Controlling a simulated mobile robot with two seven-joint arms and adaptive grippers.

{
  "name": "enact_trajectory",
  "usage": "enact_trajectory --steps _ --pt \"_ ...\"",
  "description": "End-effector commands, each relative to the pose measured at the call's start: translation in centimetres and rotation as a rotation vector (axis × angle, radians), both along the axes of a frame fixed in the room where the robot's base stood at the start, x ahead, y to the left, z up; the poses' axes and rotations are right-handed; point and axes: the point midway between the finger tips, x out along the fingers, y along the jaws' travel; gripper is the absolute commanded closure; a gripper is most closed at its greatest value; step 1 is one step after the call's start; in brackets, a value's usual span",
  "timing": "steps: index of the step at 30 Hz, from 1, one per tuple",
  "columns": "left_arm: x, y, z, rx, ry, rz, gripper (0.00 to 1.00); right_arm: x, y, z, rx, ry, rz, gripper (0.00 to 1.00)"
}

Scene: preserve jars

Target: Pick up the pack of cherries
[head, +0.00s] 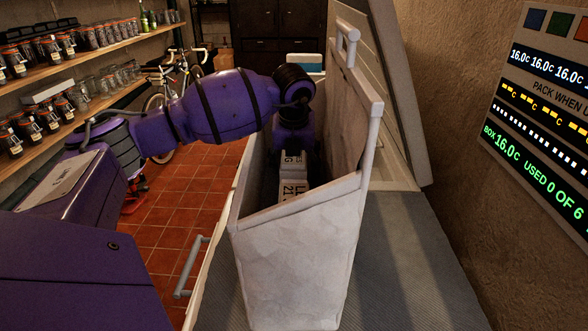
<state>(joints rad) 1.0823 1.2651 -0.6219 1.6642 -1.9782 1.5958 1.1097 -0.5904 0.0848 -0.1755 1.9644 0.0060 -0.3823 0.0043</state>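My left arm (225,105), purple with black bands, comes in from the left and bends down at the wrist (293,130) into a tall, open white box. Its gripper fingers are hidden by the wrist and the box's near wall. Below the wrist, inside the box, is a pale item with dark printed characters (293,190); only part of it shows. I cannot tell whether it is the pack of cherries, or whether the gripper touches it. No cherries are visible. My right gripper is out of view.
A display panel (535,120) is at right. Jar shelves (80,60) and a bicycle (175,80) are at left.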

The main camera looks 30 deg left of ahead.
Motion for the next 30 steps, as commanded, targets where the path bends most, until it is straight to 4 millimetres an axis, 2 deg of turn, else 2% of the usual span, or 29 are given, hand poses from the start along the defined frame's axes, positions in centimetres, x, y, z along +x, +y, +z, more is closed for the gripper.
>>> enact_trajectory --steps 21,30 --pt "-0.01 -0.01 -0.49 -0.001 0.001 0.000 0.34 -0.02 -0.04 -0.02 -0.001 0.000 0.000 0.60" --pt "-0.02 -0.01 -0.48 -0.001 0.001 0.000 0.73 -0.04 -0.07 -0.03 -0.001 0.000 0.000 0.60"
